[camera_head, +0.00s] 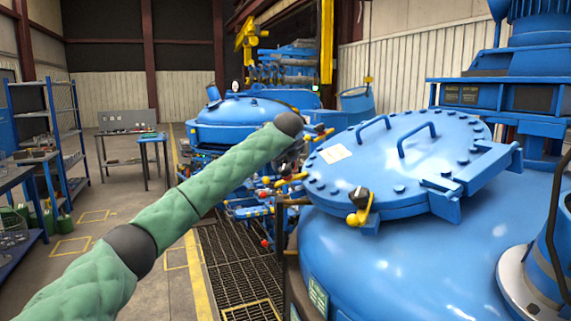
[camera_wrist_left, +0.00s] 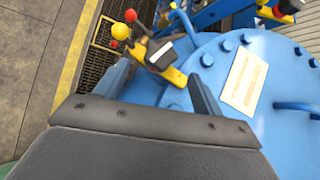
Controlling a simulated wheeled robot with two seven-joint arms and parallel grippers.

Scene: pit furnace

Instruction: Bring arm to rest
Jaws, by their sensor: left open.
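My left arm (camera_head: 190,200), in a green quilted sleeve, comes in from the lower left and reaches toward the blue furnace lid. My left gripper (camera_wrist_left: 158,85) shows in the left wrist view with two fingers spread apart and nothing between them. In the head view the gripper is small and mostly hidden at the arm's dark end, left of the lid. The round blue lid (camera_head: 380,165) has bolts, two handles and a white label, which also shows in the wrist view (camera_wrist_left: 245,82). My right gripper is not in view.
A yellow-and-black valve lever (camera_wrist_left: 155,58) with a red knob lies just beyond the fingers. Another yellow lever (camera_head: 362,205) is on the lid's front edge. Blue vessel (camera_head: 420,260) fills the right. A grated walkway (camera_head: 235,265) and open floor lie left; shelves and tables stand farther back.

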